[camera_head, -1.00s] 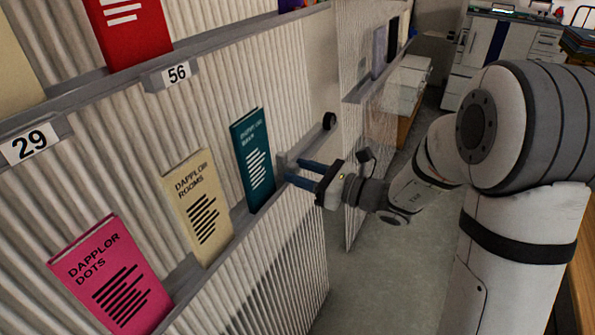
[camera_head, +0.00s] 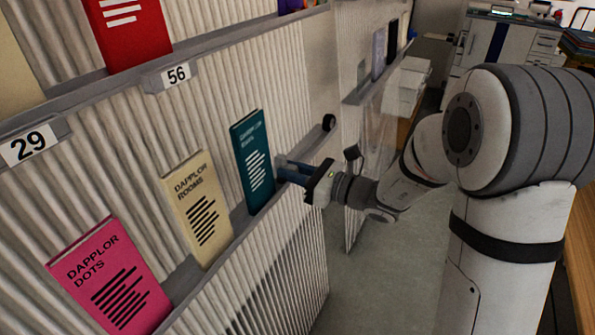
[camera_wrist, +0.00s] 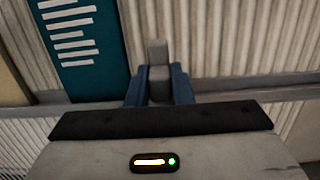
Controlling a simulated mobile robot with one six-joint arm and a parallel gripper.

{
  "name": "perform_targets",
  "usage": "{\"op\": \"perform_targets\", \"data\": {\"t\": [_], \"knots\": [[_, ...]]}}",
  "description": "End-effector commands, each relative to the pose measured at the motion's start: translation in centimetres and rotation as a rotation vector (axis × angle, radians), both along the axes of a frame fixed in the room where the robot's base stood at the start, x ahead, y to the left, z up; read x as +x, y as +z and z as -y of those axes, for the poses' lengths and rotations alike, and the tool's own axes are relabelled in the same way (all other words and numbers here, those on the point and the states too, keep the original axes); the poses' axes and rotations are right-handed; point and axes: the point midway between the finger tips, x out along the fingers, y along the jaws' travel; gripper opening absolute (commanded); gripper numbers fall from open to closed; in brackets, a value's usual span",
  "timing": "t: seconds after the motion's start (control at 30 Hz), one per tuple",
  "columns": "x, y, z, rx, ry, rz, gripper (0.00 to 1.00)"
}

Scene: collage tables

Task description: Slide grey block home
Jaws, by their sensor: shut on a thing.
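The grey block (camera_wrist: 158,52) shows in the wrist view between the blue fingers of my gripper (camera_wrist: 159,74), upright against the ribbed wall. My gripper is shut on it. In the head view, my gripper (camera_head: 284,172) reaches to the shelf ledge just right of the teal book (camera_head: 252,165). Only a small grey part of the block (camera_head: 282,160) shows there, at the fingertips. The block's lower part and its contact with the ledge are hidden by the fingers.
A cream book (camera_head: 198,205) and a pink book (camera_head: 108,275) stand farther left on the same ledge. A red book (camera_head: 125,30) stands on the ledge above, with number labels 56 (camera_head: 177,74) and 29 (camera_head: 28,145). A dark round knob (camera_head: 329,122) is right of the block.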

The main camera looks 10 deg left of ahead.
Motion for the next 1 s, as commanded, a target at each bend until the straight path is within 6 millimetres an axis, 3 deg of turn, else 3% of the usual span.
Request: {"op": "perform_targets", "data": {"t": [0.37,0.73,1.0], "knots": [[0.2,0.0,0.1,0.0,0.0,0.0,0.0],[7.2,0.1,2.4,0.001,0.0,0.001,0.0],[8.4,0.0,2.9,0.001,0.001,0.0,0.0]]}}
